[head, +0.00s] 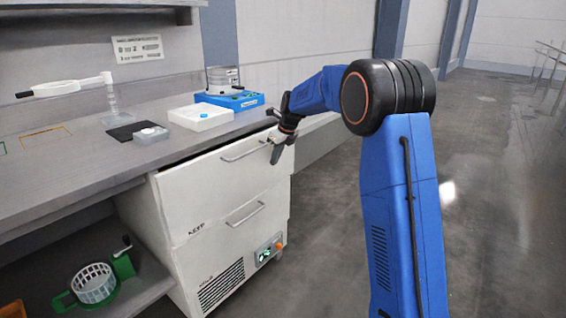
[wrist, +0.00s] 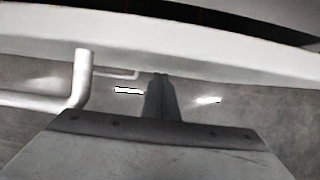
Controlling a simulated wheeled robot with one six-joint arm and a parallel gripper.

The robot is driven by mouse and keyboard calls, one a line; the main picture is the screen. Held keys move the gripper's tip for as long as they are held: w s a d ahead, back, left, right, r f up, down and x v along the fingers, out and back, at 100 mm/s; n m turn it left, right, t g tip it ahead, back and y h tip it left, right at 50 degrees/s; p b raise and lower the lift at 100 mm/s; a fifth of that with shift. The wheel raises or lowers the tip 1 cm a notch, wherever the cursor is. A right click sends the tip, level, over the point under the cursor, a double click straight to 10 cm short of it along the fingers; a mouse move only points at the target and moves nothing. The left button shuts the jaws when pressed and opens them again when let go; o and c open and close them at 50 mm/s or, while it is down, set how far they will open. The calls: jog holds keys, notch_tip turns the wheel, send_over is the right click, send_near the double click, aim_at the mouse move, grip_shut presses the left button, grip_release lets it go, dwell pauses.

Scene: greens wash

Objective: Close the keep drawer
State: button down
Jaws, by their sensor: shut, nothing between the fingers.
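The white cabinet under the counter has an upper drawer front (head: 208,180) with a bar handle (head: 243,152). A small dark label (head: 197,229), blurred but seemingly reading KEEP, sits lower on the left. The upper front seems to stand out a little from under the counter; how far is hard to tell. My gripper (head: 276,156) is shut and empty at the right end of the upper handle. In the wrist view, my shut fingers (wrist: 160,80) point at the pale drawer front (wrist: 190,48), with the handle (wrist: 82,80) to their left. Contact is unclear.
A lower handle (head: 246,214) and a lit control panel (head: 268,250) are below. On the counter (head: 60,180) stand a white tray (head: 201,116), a blue-based device (head: 229,98) and a dark mat (head: 125,131). A white basket (head: 94,284) sits on the lower shelf. The floor at right is clear.

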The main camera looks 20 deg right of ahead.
jog(key=shift+w+a+r, duration=0.15)
jog(key=shift+w+a, duration=0.65)
jog(key=shift+w, duration=0.25)
jog(key=shift+w+r, duration=0.1)
